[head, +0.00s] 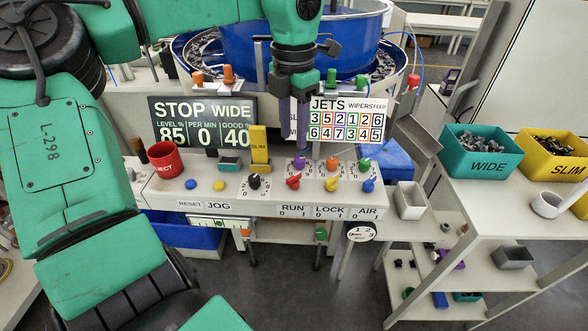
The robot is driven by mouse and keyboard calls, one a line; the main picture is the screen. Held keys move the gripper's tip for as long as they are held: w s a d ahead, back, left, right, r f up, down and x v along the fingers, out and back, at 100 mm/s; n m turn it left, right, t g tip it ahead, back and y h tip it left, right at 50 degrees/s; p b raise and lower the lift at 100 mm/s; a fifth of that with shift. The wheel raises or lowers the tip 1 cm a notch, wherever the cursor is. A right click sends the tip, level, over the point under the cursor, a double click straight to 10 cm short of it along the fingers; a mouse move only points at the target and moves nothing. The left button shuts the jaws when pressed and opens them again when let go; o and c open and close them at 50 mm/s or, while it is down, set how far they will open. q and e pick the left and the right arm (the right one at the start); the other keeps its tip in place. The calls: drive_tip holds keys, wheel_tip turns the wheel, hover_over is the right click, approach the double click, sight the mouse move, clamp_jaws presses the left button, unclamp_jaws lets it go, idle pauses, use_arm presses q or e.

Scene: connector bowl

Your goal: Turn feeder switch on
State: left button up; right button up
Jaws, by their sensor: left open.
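The control panel (215,192) of the blue bowl feeder (320,42) stands ahead. Its front edge reads RESET, JOG, RUN, LOCK and AIR. A red knob (293,182) sits above RUN, a yellow knob (331,184) above LOCK and a blue knob (369,185) above AIR. Behind them are purple (299,162), orange (333,164) and green (364,164) knobs. No knob is clearly labelled as the feeder switch. The left display (203,122) reads STOP. My left gripper (294,135) is open, pointing down above the purple knob, apart from it as far as I can tell. My right gripper is not in view.
A JETS, WIPERS, FEED board (348,119) stands behind the knobs. A red REJECT cup (164,160) and a yellow SLIM piece (259,145) stand left on the panel. Teal WIDE (487,167) and yellow SLIM (562,168) bins of parts stand right.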

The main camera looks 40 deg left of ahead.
sight(294, 176)
use_arm(q)
wheel_tip(294, 176, down, 11)
drive_tip(key=shift+w+r, duration=0.1)
drive_tip(key=shift+w, duration=0.05)
clamp_jaws()
